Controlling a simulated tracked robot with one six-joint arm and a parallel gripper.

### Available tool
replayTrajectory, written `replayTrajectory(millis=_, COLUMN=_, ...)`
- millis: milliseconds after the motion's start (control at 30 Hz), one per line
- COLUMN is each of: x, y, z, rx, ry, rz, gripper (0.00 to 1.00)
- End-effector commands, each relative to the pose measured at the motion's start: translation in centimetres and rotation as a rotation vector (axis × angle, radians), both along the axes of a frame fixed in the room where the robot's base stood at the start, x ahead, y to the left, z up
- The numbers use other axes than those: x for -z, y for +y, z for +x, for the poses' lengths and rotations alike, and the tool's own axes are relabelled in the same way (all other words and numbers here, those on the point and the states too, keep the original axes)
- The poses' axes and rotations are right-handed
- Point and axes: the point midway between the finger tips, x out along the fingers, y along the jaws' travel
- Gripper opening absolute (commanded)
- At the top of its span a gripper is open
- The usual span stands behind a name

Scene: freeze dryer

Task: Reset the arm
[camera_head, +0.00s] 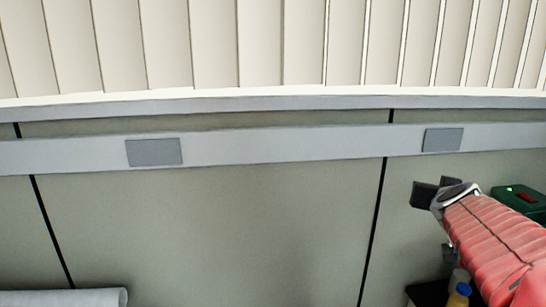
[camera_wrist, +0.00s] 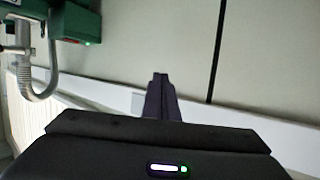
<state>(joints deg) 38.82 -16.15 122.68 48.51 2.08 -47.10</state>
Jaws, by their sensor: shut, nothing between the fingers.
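My arm, in a red ribbed sleeve, reaches in from the lower right of the head view. Its dark end shows in front of the grey-green wall panels. In the wrist view my gripper (camera_wrist: 160,77) has its two dark fingers together, with nothing between them. The fingers point toward the wall and touch nothing that I can see. In the head view the fingers cannot be told apart clearly.
A green device (camera_head: 521,199) stands behind my arm at the right; a green housing (camera_wrist: 80,18) with a grey hose (camera_wrist: 42,92) shows in the wrist view. A pale rail (camera_head: 280,147) crosses the wall. A white cylinder (camera_head: 60,298) lies lower left.

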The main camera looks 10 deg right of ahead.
Motion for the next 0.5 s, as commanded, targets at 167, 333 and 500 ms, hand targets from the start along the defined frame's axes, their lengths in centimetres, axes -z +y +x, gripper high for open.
replayTrajectory(millis=167, x=2.0, y=9.6, z=1.6, rx=-0.210, ry=0.061, rz=0.069, gripper=0.00)
replayTrajectory(millis=333, x=4.8, y=18.3, z=0.7, rx=-0.385, ry=0.163, rz=0.137, gripper=0.00)
replayTrajectory(millis=500, x=8.3, y=25.9, z=-2.4, rx=-0.526, ry=0.304, rz=0.196, gripper=0.00)
